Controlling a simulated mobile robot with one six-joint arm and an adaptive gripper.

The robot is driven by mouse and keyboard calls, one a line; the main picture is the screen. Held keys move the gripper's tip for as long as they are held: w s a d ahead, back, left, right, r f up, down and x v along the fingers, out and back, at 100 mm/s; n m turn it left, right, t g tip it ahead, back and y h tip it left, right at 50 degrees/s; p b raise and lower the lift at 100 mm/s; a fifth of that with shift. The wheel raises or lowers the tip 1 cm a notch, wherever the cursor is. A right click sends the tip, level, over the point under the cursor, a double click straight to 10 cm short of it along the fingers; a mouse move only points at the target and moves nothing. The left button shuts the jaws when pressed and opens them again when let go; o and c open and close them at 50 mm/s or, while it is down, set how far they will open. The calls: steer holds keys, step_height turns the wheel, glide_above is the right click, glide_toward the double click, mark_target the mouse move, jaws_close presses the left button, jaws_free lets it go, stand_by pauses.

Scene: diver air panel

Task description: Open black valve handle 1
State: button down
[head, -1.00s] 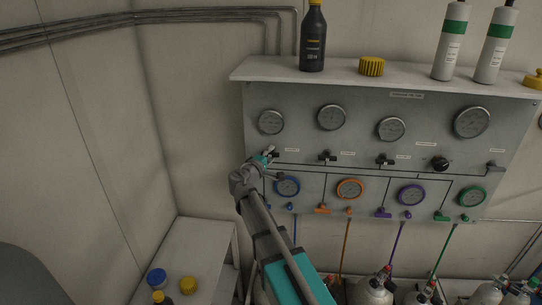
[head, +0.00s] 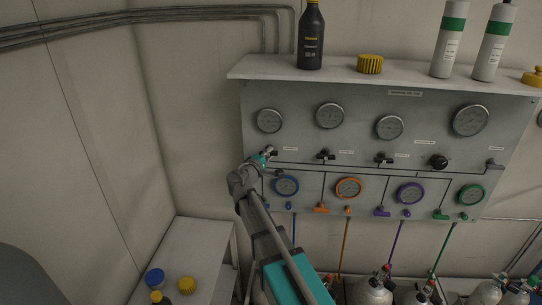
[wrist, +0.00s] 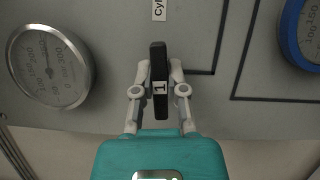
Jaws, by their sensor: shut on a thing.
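Black valve handle 1 (wrist: 159,112) is a dark bar with a white label "1". In the wrist view it stands along the picture's vertical, between the two grey fingers. My gripper (wrist: 160,70) is shut on it, one finger on each side. In the head view my gripper (head: 266,160) is at the left end of the handle row on the grey panel (head: 375,103). There the handle (head: 272,152) is small and partly hidden by my gripper. Its exact turn cannot be told in the head view.
A grey gauge (head: 269,121) is above and a blue-rimmed gauge (head: 286,186) below. A black bottle (head: 311,40) stands on the shelf.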

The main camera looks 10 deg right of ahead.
steer(key=n+b, duration=0.1)
steer(key=n, duration=0.1)
steer(key=n+t+b, duration=0.1)
steer(key=n, duration=0.1)
steer(key=shift+f+t, duration=0.2)
steer(key=shift+t, duration=0.1)
steer(key=n+b, duration=0.1)
steer(key=n, duration=0.1)
steer(key=n+t+b, duration=0.1)
steer(key=n, duration=0.1)
steer(key=shift+s+a+t, duration=0.1)
steer(key=shift+t, duration=0.2)
steer(key=n+t, duration=0.1)
steer(key=n, duration=0.1)
steer(key=n+y+b, duration=0.1)
steer(key=n, duration=0.2)
steer(key=shift+t, duration=0.4)
steer(key=shift+r+n+t+y+b, duration=0.1)
steer(key=shift+n+t+y+b, duration=0.35)
steer(key=shift+n, duration=0.95)
steer(key=shift+r+n+t+y+b, duration=0.15)
steer(key=shift+n+t+y, duration=0.45)
steer(key=shift+n, duration=0.8)
steer(key=shift+f+y, duration=0.1)
steer(key=shift+y, duration=0.25)
steer(key=c, duration=0.7)
jaws_free()
